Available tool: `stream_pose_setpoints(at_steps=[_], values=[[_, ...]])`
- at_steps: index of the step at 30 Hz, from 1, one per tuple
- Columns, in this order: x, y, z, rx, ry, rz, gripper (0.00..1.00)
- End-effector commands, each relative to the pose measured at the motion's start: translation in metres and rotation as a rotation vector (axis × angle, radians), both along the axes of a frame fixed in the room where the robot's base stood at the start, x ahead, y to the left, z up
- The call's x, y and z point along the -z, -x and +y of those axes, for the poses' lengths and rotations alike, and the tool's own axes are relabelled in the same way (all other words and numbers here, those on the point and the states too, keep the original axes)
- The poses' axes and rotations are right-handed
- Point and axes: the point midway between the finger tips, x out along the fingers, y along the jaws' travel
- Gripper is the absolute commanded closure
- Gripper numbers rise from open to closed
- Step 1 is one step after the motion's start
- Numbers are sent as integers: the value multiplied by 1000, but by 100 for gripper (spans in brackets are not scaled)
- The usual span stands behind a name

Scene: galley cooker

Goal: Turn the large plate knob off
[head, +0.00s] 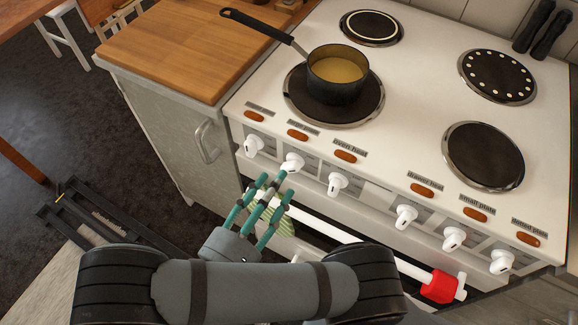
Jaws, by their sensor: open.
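A row of white knobs runs along the cooker's front, with small labels and orange-brown lamps above. The label over the second knob from the left seems to read large plate, but is too small to be sure; I take that white knob (292,162) as the large plate knob. My gripper (274,185), with teal fingers, is open just below and in front of this knob. I cannot tell whether a fingertip touches it. The pan (337,75) of yellowish liquid stands on the large front-left plate (302,103).
Neighbouring knobs are the leftmost knob (253,145) and the oven heat knob (337,183). A white rail (325,228) with a green striped cloth (281,224) and a red item (438,287) crosses below. A wooden worktop (170,50) stands left.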

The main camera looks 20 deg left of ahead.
Motion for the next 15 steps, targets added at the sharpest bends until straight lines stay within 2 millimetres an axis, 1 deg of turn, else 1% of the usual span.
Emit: stream_pose_setpoints(at_steps=[1,6,10,15], values=[[0,-10,-2,4,1,0,55],[0,-36,-3,4,0,0,55],[0,-47,-4,2,-2,1,55],[0,-50,-4,0,-1,1,55]])
